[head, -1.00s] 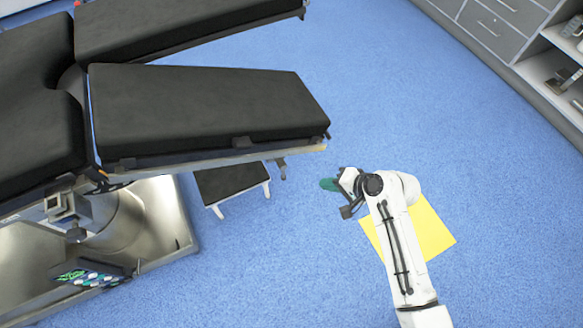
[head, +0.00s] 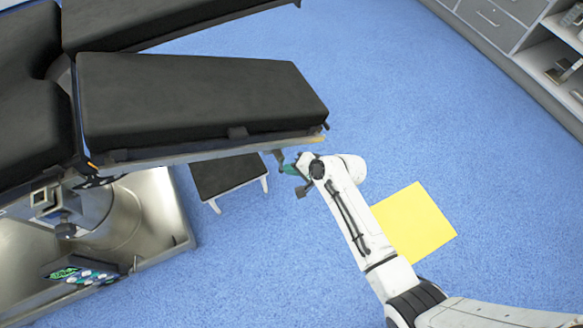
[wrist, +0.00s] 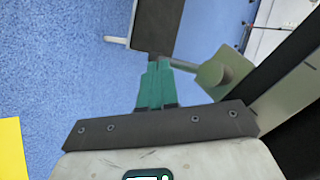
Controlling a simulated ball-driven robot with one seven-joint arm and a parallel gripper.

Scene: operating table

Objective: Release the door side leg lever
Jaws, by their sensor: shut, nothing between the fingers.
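The operating table's near leg section (head: 200,100) is a black pad on a metal rail. A small grey lever (head: 279,156) hangs under the rail near its outer end. In the wrist view the lever (wrist: 222,76) shows as a grey-green block with a short rod pointing left. My gripper (head: 287,169) has green fingers and is at the lever's lower end. In the wrist view my gripper (wrist: 160,64) is shut and empty, its tips beside the rod's left end. I cannot tell whether they touch it.
A black step stool (head: 226,176) stands on the floor left of my gripper, under the leg section. It also shows in the wrist view (wrist: 157,25). A yellow square (head: 412,222) lies on the open blue floor. Grey drawers (head: 490,18) stand at top right.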

